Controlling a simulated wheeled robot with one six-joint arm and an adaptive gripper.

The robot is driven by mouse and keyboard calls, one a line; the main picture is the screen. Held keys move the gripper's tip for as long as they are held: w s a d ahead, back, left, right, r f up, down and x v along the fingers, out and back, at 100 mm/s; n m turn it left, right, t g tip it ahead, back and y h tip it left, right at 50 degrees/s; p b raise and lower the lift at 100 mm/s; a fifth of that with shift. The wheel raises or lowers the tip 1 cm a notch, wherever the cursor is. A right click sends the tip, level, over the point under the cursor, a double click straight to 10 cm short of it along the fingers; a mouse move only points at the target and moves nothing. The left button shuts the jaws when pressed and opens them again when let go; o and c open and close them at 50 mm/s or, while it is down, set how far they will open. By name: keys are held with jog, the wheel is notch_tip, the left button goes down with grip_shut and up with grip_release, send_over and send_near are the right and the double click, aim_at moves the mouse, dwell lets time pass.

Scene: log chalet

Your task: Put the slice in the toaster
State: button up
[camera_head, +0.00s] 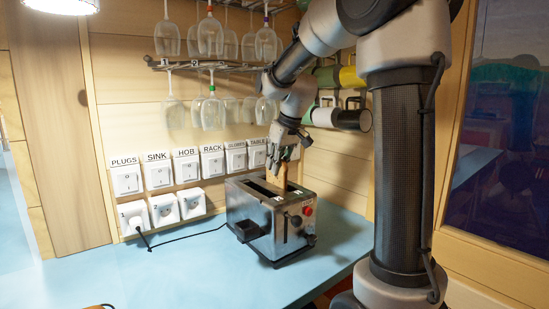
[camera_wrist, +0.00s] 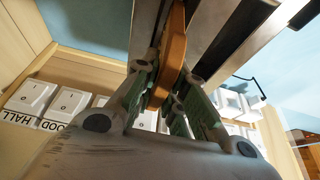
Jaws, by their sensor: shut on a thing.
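The toaster (camera_head: 262,216) is a metal box with dark open slots on top, standing on the blue counter in the head view. My gripper (camera_head: 284,152) is above the toaster's right slot, pointing down. It is shut on the slice (camera_head: 283,178), which is brown, upright and hangs at the slot. The slice (camera_wrist: 173,55) shows edge-on between the green finger pads of my gripper (camera_wrist: 165,95) in the wrist view. Its far end lies at the toaster's metal top (camera_wrist: 150,22); I cannot tell how deep it is in the slot.
Labelled switches (camera_head: 158,174) and sockets (camera_head: 163,210) line the wall behind, with a black cord running from a socket to the toaster. Glasses (camera_head: 210,38) hang from a rack above, and mugs (camera_head: 325,112) hang at the right. The blue counter (camera_head: 130,275) is clear at front left.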

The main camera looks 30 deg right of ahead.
aim_at(276, 178)
jog(key=shift+f, duration=1.65)
jog(key=shift+s+f, duration=0.4)
jog(key=shift+f, duration=0.25)
jog(key=o, duration=0.8)
jog(key=shift+w+a+f, duration=0.15)
jog(key=shift+w, duration=0.2)
jog(key=shift+r, duration=0.35)
jog(key=v, duration=1.2)
jog(key=shift+w+r, duration=0.2)
jog(key=shift+w, duration=0.05)
